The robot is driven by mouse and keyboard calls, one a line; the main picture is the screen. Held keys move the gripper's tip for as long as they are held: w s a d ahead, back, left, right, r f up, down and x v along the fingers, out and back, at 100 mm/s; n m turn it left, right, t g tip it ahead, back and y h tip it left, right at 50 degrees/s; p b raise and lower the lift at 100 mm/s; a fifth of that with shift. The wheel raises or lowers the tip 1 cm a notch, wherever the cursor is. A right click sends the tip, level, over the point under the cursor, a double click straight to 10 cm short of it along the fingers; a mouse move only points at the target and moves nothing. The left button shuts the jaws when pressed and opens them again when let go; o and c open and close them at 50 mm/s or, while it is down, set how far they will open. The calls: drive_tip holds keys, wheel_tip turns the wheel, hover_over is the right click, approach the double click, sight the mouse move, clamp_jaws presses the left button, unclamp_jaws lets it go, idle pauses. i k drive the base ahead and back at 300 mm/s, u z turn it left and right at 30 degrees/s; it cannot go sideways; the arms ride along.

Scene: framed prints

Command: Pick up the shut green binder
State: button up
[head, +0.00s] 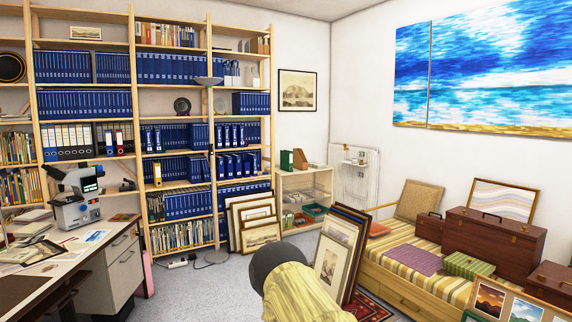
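A green binder (287,160) stands upright on top of the low wooden shelf unit, close to the back wall and right of the tall bookcase. It looks shut, though it is small at this distance. A brown slanted holder (300,158) stands just right of it. My gripper is not in view, so I cannot tell its state. Part of my arm shows at the bottom middle, well short of the binder.
Framed pictures lean on the floor before the bookcase (255,222) and against the bench (338,255). A desk with a microscope (76,196) stands left. The low shelf (318,182) holds small trays.

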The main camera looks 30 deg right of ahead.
sight(287, 156)
drive_tip(key=z, duration=0.15)
drive_tip(key=i, duration=2.3)
drive_tip(key=z, duration=0.4)
drive_tip(key=i, duration=1.75)
drive_tip(key=z, duration=0.4)
drive_tip(key=i, duration=1.95)
drive_tip(key=z, duration=0.4)
drive_tip(key=i, duration=3.1)
drive_tip(key=z, duration=0.2)
